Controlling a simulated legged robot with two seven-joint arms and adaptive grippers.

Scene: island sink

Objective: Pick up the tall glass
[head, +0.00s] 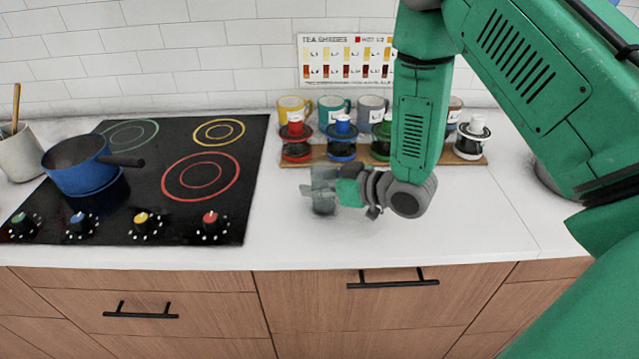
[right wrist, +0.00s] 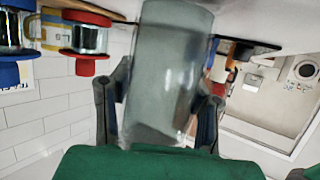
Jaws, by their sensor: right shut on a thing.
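The tall glass (right wrist: 168,75) is a clear, greyish cylinder that fills the middle of the right wrist view, with a gripper finger on each side of it. In the head view the glass (head: 323,190) is faint and stands at the counter, to the right of the stove. My right gripper (head: 330,190) reaches in from the right and is shut on the glass; it also shows in the right wrist view (right wrist: 160,108). I cannot tell whether the base of the glass touches the counter. My left gripper is not in view.
Behind the glass, a wooden board (head: 325,162) holds several coloured-lid jars, with mugs (head: 294,106) behind them. A black stovetop (head: 180,180) with a blue pot (head: 80,172) lies to the left. The counter front (head: 430,230) is clear.

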